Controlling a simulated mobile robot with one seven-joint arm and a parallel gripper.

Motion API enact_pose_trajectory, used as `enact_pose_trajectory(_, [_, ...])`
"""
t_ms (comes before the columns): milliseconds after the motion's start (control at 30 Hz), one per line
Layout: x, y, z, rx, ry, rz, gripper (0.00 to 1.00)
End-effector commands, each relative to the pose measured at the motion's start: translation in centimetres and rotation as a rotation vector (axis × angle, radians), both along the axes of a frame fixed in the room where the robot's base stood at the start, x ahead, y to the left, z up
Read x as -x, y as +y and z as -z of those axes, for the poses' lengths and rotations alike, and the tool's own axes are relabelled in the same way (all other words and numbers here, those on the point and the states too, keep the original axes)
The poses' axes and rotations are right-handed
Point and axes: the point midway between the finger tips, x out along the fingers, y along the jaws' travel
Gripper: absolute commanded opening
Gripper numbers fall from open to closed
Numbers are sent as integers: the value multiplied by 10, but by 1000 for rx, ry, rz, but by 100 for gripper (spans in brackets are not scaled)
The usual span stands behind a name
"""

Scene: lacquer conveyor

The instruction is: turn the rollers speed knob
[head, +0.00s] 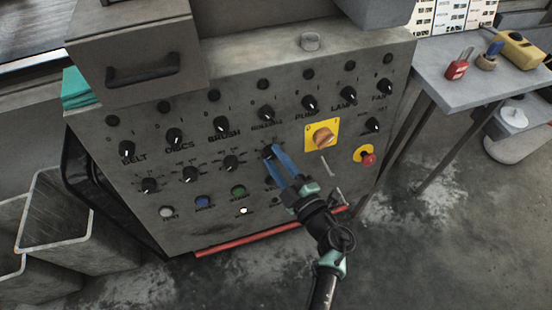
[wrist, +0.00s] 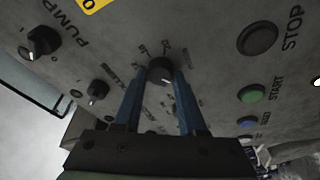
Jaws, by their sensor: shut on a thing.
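The rollers speed knob (head: 267,153) is a small black dial in the lower knob row of the grey control panel (head: 190,215), below the ROLLERS label. My gripper (head: 274,152) reaches the panel from the lower right, its blue fingers around the knob. In the wrist view the knob (wrist: 160,70) sits between the two blue fingertips (wrist: 162,76), one on each side, and the gripper is shut on it. The knob's face shows between the tips; its sides are partly hidden by the fingers. Small scale marks show around it.
Other black knobs crowd the panel, including a speed knob (head: 230,163) just left. A yellow-backed orange switch (head: 322,136) and a red emergency button (head: 367,158) are to the right. Green (head: 238,191) and blue (head: 202,201) buttons lie below. A side table (head: 470,85) stands right.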

Motion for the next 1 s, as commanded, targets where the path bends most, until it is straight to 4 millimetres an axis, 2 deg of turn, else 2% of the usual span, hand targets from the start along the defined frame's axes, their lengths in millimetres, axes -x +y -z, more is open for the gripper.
enact_pose_trajectory(467, [1,0,1,16,-4,-2,0])
enact_pose_trajectory(500, [1,0,1,16,-4,-2,44])
enact_pose_trajectory(633, [0,0,1,15,-4,-2,67])
enact_pose_trajectory(667, [0,0,1,15,-4,-2,70])
enact_pose_trajectory(1000, [3,-2,0,13,-3,-1,70])
